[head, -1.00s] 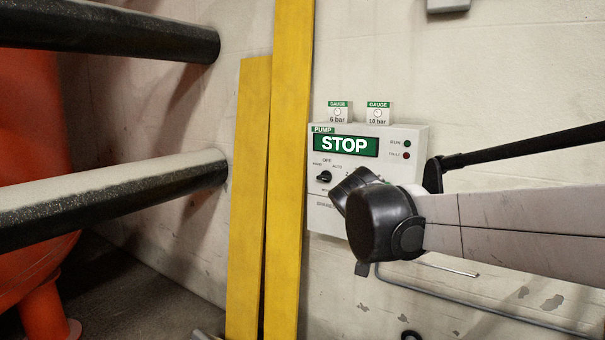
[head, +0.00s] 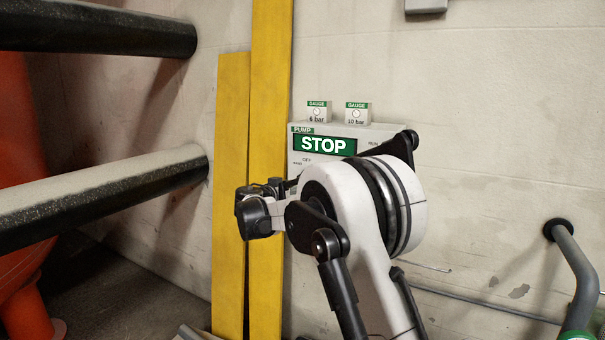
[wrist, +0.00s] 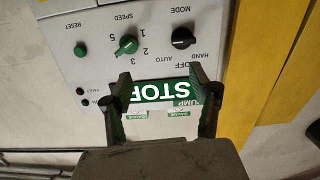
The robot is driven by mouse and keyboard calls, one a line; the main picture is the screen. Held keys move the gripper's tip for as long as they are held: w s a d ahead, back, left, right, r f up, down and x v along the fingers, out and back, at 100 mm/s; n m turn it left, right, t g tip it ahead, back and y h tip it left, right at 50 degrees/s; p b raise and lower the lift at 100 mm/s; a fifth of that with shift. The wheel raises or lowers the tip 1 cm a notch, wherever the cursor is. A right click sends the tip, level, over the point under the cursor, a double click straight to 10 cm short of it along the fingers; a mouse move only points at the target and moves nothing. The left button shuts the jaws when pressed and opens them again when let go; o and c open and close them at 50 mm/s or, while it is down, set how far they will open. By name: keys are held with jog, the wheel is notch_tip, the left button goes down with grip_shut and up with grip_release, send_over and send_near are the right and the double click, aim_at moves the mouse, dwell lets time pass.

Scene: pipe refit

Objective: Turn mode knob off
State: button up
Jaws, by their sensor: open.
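The pump control box (head: 380,130) is on the wall and its display (head: 325,145) reads STOP. In the wrist view the box appears upside down. My arm hides the knob in the head view. My gripper (wrist: 155,85) is open and empty, its two fingers spread over the display side of the box. The mode knob lies beyond the fingertips, nearer the right finger, with no visible contact.
A green speed knob (wrist: 126,45) and a green reset button (wrist: 80,49) share the panel. Two gauge tags (head: 317,112) stand on the box. Yellow boards (head: 268,180) lean beside it. Large dark pipes (head: 110,190) project at the left.

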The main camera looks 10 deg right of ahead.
jog(key=w+a+f+t, duration=0.1)
jog(key=w+a, duration=0.2)
jog(key=w, duration=0.1)
jog(key=shift+h, duration=0.3)
jog(key=p+x, duration=0.3)
jog(key=x, duration=1)
jog(key=shift+w+d+f, duration=0.1)
jog(key=shift+d+f, duration=0.05)
jog(key=shift+d, duration=0.05)
jog(key=shift+c, duration=0.5)
jog(key=c, duration=1)
jog(key=shift+c, duration=0.2)
jog(key=shift+f+b, duration=0.1)
jog(key=shift+b, duration=0.3)
jog(key=n+b, duration=0.2)
jog(key=n, duration=0.1)
jog(key=shift+a+n, duration=0.1)
jog(key=shift+n, duration=0.3)
jog(key=shift+w+a+n+b, duration=0.1)
jog(key=shift+n+b, duration=0.9)
jog(key=shift+n, duration=1.3)
